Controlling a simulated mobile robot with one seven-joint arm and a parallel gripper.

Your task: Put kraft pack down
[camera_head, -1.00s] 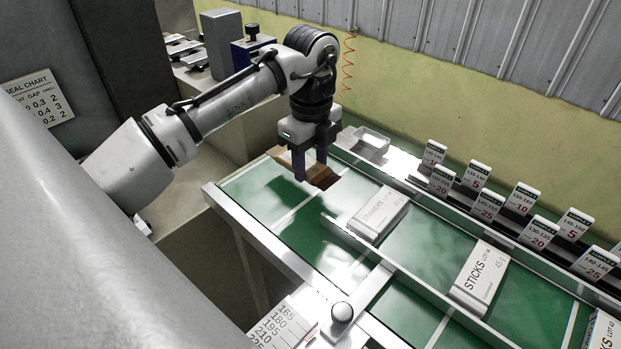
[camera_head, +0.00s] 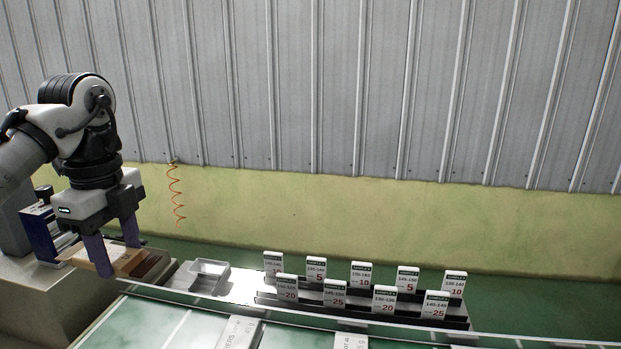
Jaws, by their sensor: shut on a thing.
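The kraft pack (camera_head: 120,262) is a flat brown block with a darker right end, at the left of the head view. My gripper (camera_head: 118,258) points down and is shut on it, with one purple-grey finger on its near side and the other on its far side. The fingers hide part of the pack. It appears just behind the rail of the green conveyor, left of a clear tray. I cannot tell whether its underside touches anything.
A clear, empty-looking tray (camera_head: 207,277) sits on a bright metal ledge. Several numbered sample cards (camera_head: 335,293) stand in a dark stepped rack to its right. White packs (camera_head: 239,333) lie on the green conveyor (camera_head: 160,325). A blue device (camera_head: 42,236) stands behind my gripper.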

